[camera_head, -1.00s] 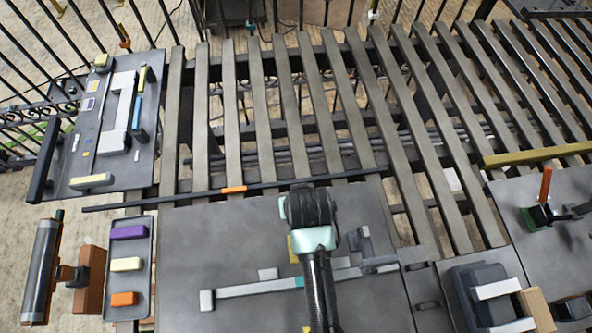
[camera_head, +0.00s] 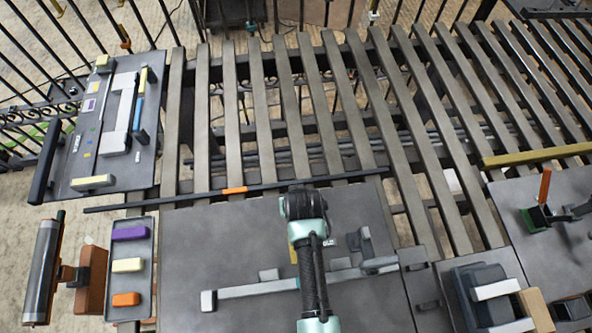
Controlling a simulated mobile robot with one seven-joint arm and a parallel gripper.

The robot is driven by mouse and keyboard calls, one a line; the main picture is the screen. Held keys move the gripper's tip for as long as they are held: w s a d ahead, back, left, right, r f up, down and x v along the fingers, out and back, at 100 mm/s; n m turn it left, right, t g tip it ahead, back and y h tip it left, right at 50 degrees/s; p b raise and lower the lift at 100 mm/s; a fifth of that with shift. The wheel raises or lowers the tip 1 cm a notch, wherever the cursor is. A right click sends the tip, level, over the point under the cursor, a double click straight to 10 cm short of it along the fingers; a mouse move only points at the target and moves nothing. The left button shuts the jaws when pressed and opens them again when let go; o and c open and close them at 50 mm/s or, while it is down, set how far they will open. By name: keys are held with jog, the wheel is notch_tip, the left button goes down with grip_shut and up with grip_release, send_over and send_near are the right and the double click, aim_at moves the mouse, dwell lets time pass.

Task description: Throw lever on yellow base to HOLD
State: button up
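A small yellow piece (camera_head: 293,256) shows at the left edge of my arm on the grey centre panel; most of it is hidden behind the arm, and I cannot tell whether it is the yellow base. No lever on it and no readable HOLD mark show. A grey upright handle-like part (camera_head: 367,243) stands just right of my arm, with a small unreadable white label beside it. At the far right an orange lever (camera_head: 545,185) rises from a green base (camera_head: 534,218). My arm reaches up over the centre panel; its gripper is not visible.
A grey bar (camera_head: 250,290) crosses the panel under my arm. A tray (camera_head: 147,275) with purple, cream and orange blocks stands left. A long dark rod (camera_head: 180,199) with an orange band lies along the slats. A dark box (camera_head: 478,278) stands right. The panel's left part is clear.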

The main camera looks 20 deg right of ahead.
grip_shut()
dwell(1.2)
